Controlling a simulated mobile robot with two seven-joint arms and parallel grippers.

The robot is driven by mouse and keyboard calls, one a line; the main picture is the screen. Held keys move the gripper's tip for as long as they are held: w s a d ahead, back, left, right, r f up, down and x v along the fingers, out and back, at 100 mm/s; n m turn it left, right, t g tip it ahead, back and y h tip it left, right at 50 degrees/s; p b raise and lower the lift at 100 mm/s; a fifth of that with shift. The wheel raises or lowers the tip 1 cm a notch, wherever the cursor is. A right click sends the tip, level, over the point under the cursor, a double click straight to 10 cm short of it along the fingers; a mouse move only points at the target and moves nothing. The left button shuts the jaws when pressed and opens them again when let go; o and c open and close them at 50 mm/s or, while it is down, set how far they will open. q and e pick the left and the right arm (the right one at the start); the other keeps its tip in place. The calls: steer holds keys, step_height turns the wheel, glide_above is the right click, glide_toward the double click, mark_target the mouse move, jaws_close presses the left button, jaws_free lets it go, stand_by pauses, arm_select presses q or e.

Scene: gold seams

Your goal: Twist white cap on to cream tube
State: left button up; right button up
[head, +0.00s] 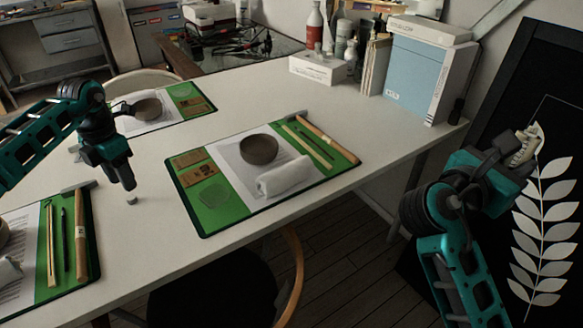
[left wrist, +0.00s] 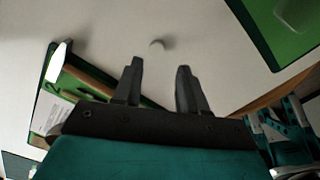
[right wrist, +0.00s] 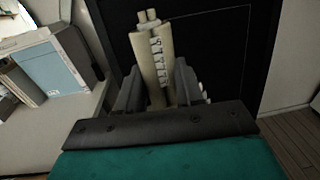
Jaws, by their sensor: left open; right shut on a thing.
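The small white cap (head: 131,200) lies on the white table, just below my left gripper (head: 129,187) in the head view. In the left wrist view the cap (left wrist: 156,45) shows beyond the fingertips, roughly between them. My left gripper (left wrist: 160,72) is open and empty, apart from the cap. The cream tube (head: 526,146) is in my right gripper (head: 514,165), held off the table at the far right.
Green mats (head: 220,220) with bowls, rolled white cloths and wooden tools lie on the table. A blue-and-white box (head: 420,75) and bottles stand at the back right. A dark panel with white leaves (head: 545,225) is behind the right arm. Bare table surrounds the cap.

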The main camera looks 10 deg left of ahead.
mark_target(132, 198)
arm_select(q)
steer(key=shift+f, duration=0.2)
step_height(132, 198, down, 5)
steer(key=shift+w+f+b, duration=0.1)
steer(key=shift+b, duration=0.35)
steer(key=shift+c, duration=0.2)
jaws_close()
